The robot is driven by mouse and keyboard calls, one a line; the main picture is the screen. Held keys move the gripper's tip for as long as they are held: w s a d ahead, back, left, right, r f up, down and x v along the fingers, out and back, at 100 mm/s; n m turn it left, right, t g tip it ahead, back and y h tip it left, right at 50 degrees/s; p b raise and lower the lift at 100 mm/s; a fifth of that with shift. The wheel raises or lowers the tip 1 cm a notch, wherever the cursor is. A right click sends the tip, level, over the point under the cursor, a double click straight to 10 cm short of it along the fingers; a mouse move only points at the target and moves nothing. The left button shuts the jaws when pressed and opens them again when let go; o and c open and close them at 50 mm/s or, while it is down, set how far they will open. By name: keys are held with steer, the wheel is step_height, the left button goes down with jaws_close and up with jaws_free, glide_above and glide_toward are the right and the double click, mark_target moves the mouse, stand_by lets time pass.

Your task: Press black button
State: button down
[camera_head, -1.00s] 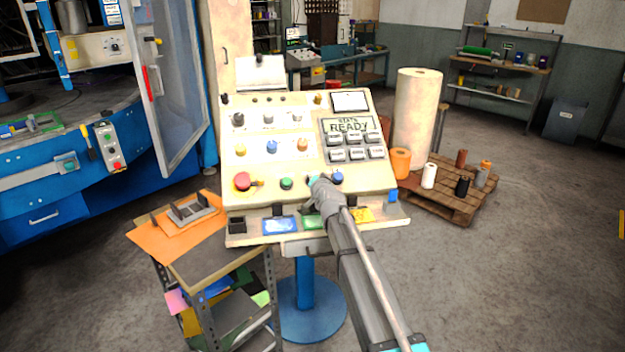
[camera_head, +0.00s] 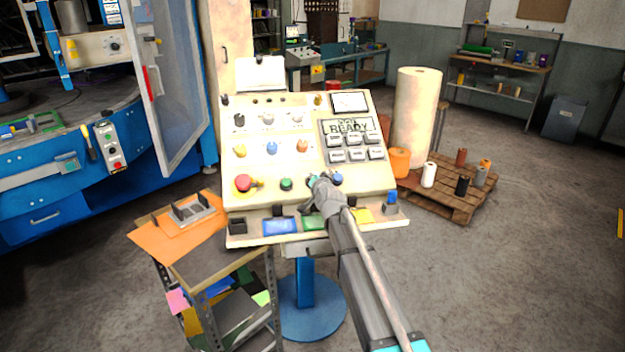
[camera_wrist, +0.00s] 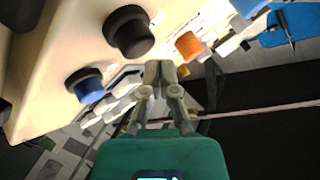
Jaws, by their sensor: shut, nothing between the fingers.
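The black button (camera_wrist: 130,32) shows in the wrist view as a dark round cap on the cream panel. In the head view I cannot make it out; my gripper covers part of the panel's bottom row. My gripper (camera_wrist: 160,68) is shut and empty, its fingertips beside the black button in the picture, with a visible gap. In the head view my gripper (camera_head: 320,184) is in front of the control panel (camera_head: 215,200), between a green button (camera_head: 286,184) and a blue button (camera_head: 337,178). The blue button also shows in the wrist view (camera_wrist: 90,86).
A red button (camera_head: 243,183) is at the panel's lower left. A display reading READY (camera_head: 349,126) and grey keys (camera_head: 352,147) are at the right. A ledge with coloured items (camera_head: 280,226) runs below. A small cart (camera_head: 205,262) stands at the left, a pallet (camera_head: 440,205) at the right.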

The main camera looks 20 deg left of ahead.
steer(key=r+p, duration=0.1)
steer(key=s+d+r+p, duration=0.1)
steer(key=s+r+p, duration=0.1)
steer(key=r+p, duration=0.1)
steer(key=shift+s+d, duration=0.2)
steer(key=shift+d, duration=0.1)
stand_by(0.5)
stand_by(0.6)
steer(key=s+d+f+n+g+h, duration=0.1)
steer(key=s+d+f+g+h, duration=0.2)
steer(key=d, duration=0.6)
steer(key=s+d+f+g+h, duration=0.1)
steer(key=s+d+f, duration=0.25)
steer(key=d, duration=0.65)
steer(key=s+d+f+n+g+h, duration=0.15)
steer(key=d+f, duration=0.25)
steer(key=d, duration=0.5)
steer(key=s+d+f+g+h, duration=0.2)
steer(key=s+d+g, duration=0.1)
steer(key=s+d, duration=0.7)
steer(key=s+d+f+m+g+h, duration=0.1)
steer(key=s+d+f+g+h, duration=0.1)
steer(key=s+d, duration=0.9)
steer(key=shift+s+d+f+g, duration=0.2)
steer(key=shift+d+f+g, duration=0.3)
steer(key=shift+d+g, duration=0.65)
steer(key=shift+a+m, duration=0.15)
steer(key=shift+m, duration=0.1)
